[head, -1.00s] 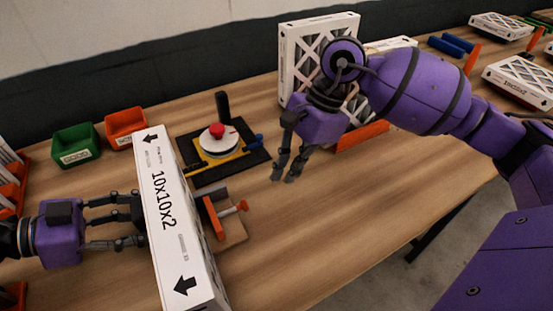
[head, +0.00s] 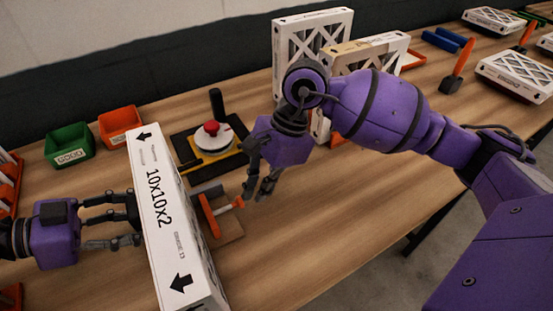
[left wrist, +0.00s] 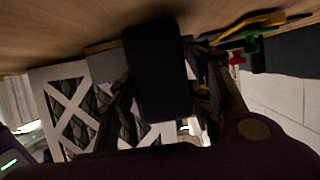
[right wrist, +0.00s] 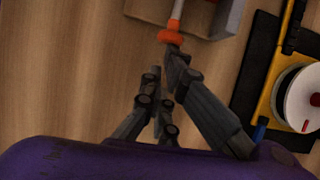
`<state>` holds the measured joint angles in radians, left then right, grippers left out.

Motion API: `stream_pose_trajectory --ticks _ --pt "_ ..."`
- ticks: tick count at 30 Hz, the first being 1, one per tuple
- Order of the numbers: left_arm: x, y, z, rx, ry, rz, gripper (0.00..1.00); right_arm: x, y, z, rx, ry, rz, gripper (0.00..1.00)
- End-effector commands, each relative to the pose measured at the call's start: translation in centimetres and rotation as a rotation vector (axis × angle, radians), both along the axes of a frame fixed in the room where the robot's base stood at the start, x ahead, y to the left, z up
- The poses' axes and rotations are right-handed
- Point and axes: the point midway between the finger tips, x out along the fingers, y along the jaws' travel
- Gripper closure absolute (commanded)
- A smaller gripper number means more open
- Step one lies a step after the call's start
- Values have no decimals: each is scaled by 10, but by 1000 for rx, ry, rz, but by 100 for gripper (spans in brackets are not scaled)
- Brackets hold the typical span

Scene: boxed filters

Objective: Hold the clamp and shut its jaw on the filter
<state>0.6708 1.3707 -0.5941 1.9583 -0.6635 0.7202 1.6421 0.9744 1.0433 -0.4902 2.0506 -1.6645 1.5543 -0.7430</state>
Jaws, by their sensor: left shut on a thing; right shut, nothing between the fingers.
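The white filter box (head: 165,205) marked 10x10x2 stands on the table, its lattice side showing in the left wrist view (left wrist: 70,105). My left gripper (head: 132,218) is shut on it from the left; the contact is partly hidden. The clamp (head: 209,215), with an orange bar and a grey block on a wooden base, sits just right of the filter. Its orange-ended handle (head: 238,202) points right and also shows in the right wrist view (right wrist: 171,38). My right gripper (head: 257,195) is shut and empty beside that handle end; whether they touch is unclear.
A tester with a red knob (head: 211,128) stands on a black mat behind the clamp. A green bin (head: 70,146) and an orange bin (head: 118,126) are at the back left. Upright filters (head: 310,30) stand behind my right arm.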

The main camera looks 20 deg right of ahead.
Motion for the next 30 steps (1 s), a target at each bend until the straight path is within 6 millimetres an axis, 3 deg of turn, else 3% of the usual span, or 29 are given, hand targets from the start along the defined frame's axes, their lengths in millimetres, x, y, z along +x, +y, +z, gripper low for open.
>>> stream_pose_trajectory --ticks 6,16,20,25,30 --pt "-1 0 -2 2 4 1 98 -2 31 3 2 -6 6 100" --pt "-1 1 -2 3 4 1 98 -2 30 3 2 -7 4 100" --pt "0 1 -2 3 4 2 98 0 21 2 1 -5 0 100" --pt "0 1 -2 3 4 2 98 5 -12 1 -2 -5 -3 100" --pt "0 1 -2 3 4 2 98 8 -25 41 1 -12 2 100"
